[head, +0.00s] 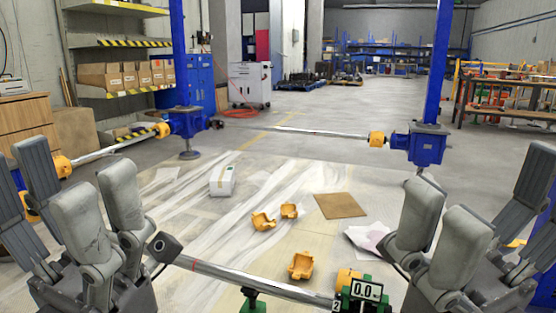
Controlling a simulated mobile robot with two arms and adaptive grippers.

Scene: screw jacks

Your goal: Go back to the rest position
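My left gripper (72,180) is at the lower left, its grey fingers raised and spread apart, with nothing between them. My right gripper (485,200) is at the lower right, also with raised, spread fingers and empty. A silver shaft (250,285) with a dark end lies between the grippers at the front, above a green stand (252,302). Neither gripper visibly holds the shaft.
Blue screw jacks (187,121) (425,147) stand behind, joined by a shaft (290,130). On the floor lie yellow half-shells (263,221) (289,211) (301,265), a white box (222,181), a brown board (339,205) and papers (366,238). The aisle behind is open.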

